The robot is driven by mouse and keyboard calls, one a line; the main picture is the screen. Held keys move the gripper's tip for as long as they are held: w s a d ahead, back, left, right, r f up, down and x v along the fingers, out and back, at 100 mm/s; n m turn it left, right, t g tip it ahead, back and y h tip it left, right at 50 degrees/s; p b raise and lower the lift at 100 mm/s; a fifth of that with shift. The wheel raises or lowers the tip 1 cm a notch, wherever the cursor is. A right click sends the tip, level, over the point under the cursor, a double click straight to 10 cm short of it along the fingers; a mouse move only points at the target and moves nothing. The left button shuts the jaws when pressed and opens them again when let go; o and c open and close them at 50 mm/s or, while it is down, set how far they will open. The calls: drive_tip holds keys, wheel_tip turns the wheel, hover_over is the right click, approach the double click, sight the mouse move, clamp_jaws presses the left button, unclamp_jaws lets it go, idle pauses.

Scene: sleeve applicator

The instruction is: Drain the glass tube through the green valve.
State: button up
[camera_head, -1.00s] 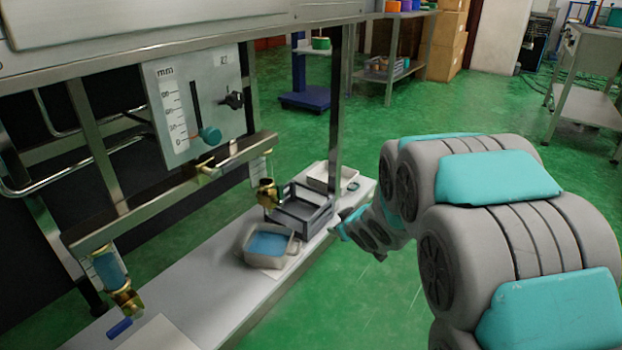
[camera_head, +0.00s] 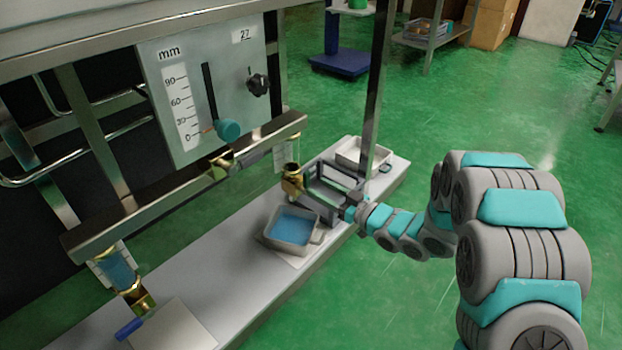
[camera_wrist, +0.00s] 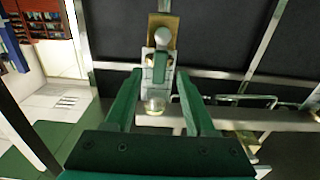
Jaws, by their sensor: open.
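The right-hand glass tube (camera_head: 293,150) hangs under the rail with a brass valve (camera_head: 292,183) at its foot. I cannot make out the liquid in it. In the wrist view a green handle (camera_wrist: 160,68) lies between my fingers with a pale rounded knob beyond it. My gripper (camera_wrist: 159,77) is open around the handle, with gaps on both sides, so it is not held. In the camera_head view my gripper (camera_head: 316,187) is just right of the brass valve. The valve's handle is hidden there.
A white tub of blue liquid (camera_head: 293,228) stands below the valve. Another tube (camera_head: 119,266) with a blue-handled valve hangs at left. A gauge panel (camera_head: 190,85) is above the rail (camera_head: 180,190). A pale tray (camera_head: 358,152) stands at the bench's far end, near an upright post (camera_head: 377,90).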

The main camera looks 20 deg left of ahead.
sight(309, 182)
drive_tip(key=x, duration=0.5)
drive_tip(key=shift+w+a+f, duration=0.1)
drive_tip(key=shift+w+a, duration=0.05)
drive_tip(key=shift+a, duration=0.2)
clamp_jaws()
idle(1.2)
